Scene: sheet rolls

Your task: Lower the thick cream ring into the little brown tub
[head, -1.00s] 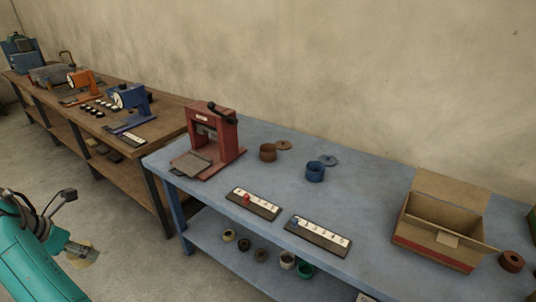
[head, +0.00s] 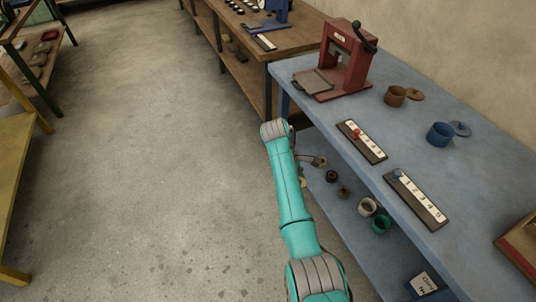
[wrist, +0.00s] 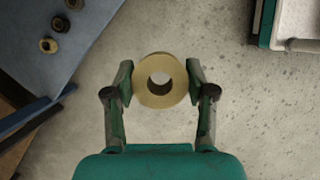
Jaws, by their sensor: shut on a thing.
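My gripper (wrist: 160,78) is shut on the thick cream ring (wrist: 161,91), its fingers on either side of the ring and the ring's hole facing the wrist camera. The ring is over bare floor, beside the bench's lower shelf. In the head view my arm hides most of my gripper and the ring. The little brown tub (head: 396,97) stands on the blue bench, right of the red press, and looks open. Its brown lid (head: 414,94) lies beside it. My gripper is well away from the tub, in front of the bench.
On the blue bench (head: 480,185) are a red press (head: 343,60), a blue tub (head: 440,135) and two numbered slider boards (head: 362,141). Several rings and a green cup (head: 381,224) sit on the lower shelf. Floor to the left is clear.

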